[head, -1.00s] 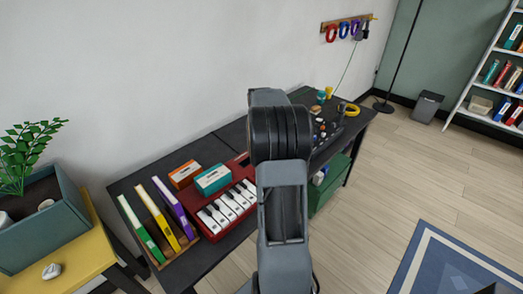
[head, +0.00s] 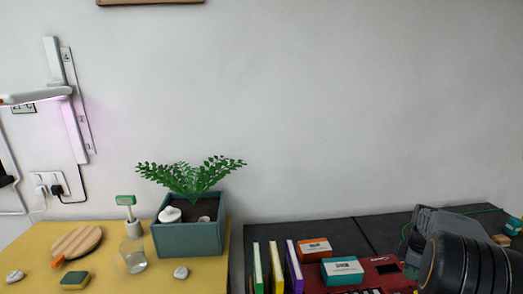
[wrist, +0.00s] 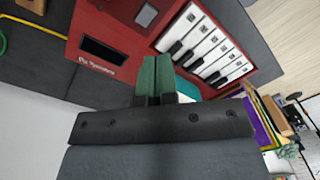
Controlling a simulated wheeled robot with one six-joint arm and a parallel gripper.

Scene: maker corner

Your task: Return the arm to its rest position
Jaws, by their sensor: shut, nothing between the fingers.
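My gripper (wrist: 157,66) shows in the wrist view as two green fingers side by side, shut with nothing between them. It is over the red keyboard (wrist: 115,45), whose white keys lie to the right of the fingers in that view. In the head view my arm fills the lower right corner and covers part of the red keyboard (head: 392,270). The gripper itself is not visible there.
An orange box (head: 314,249) and a teal box (head: 342,270) stand by the keyboard, beside several upright books (head: 275,266). A planter (head: 190,238), a glass (head: 133,256) and a round wooden board (head: 77,242) stand on the yellow table (head: 205,275).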

